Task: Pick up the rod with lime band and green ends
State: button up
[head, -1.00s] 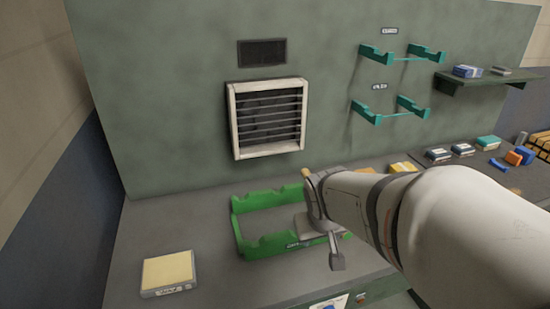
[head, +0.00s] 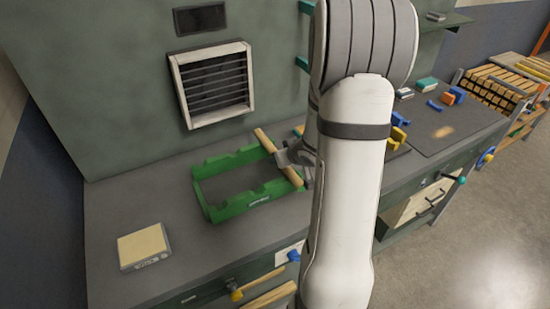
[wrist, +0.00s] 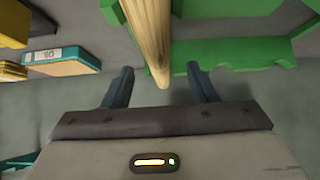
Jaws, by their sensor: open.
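A plain wooden rod (head: 265,142) lies across the right end of a green cradle (head: 232,209) on the bench. I see no lime band or green ends on it. In the wrist view the rod (wrist: 148,35) points between the two dark fingers of my gripper (wrist: 159,68), with its near end close to the fingertips. The fingers are apart, with a gap on both sides of the rod. In the head view my gripper (head: 290,158) is at the rod's right side, partly hidden by my arm. The green cradle (wrist: 220,54) also shows behind the rod in the wrist view.
A cream-topped box (head: 143,246) sits at the bench's left. A vent (head: 212,84) is on the back panel. Teal, blue, orange and yellow items stand right of my arm. More wooden pieces fill a rack (head: 510,80) far right. The bench between box and cradle is clear.

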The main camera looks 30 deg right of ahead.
jog(key=x, duration=0.4)
jog(key=shift+w+d+r, duration=0.1)
jog(key=shift+w+r, duration=0.05)
jog(key=shift+w, duration=0.05)
jog(key=shift+c, duration=0.3)
jog(key=c, duration=1)
grip_shut()
jog(key=shift+r, duration=0.15)
